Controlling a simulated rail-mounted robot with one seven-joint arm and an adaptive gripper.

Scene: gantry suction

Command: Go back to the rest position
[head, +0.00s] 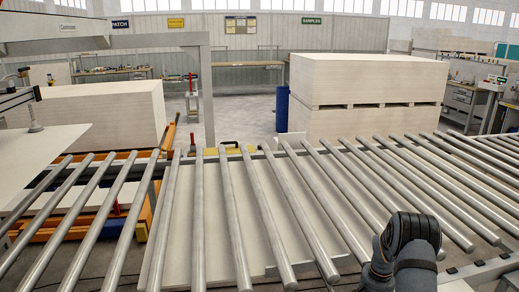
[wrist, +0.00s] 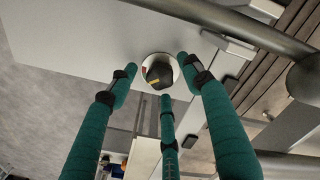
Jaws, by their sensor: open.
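My gripper (wrist: 160,76) shows in the wrist view with three teal fingers spread apart, so it is open. Beyond the fingertips is a round dark thing with a pale rim (wrist: 160,72) and a small yellow-and-red mark, against a flat grey-white surface (wrist: 80,32). I cannot tell what it is or how far it is from the fingers. Nothing is visibly gripped. In the head view, a dark part of my arm shows at the lower right, over the rollers; the gripper itself is not seen there.
Metal conveyor rollers (head: 198,215) cross the foreground, with a pale panel (head: 180,230) below them. Stacks of pale boards stand behind, at left (head: 105,112) and right (head: 365,85). A blue barrel (head: 282,108) stands beside the right stack. Open floor (head: 245,120) lies between the stacks.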

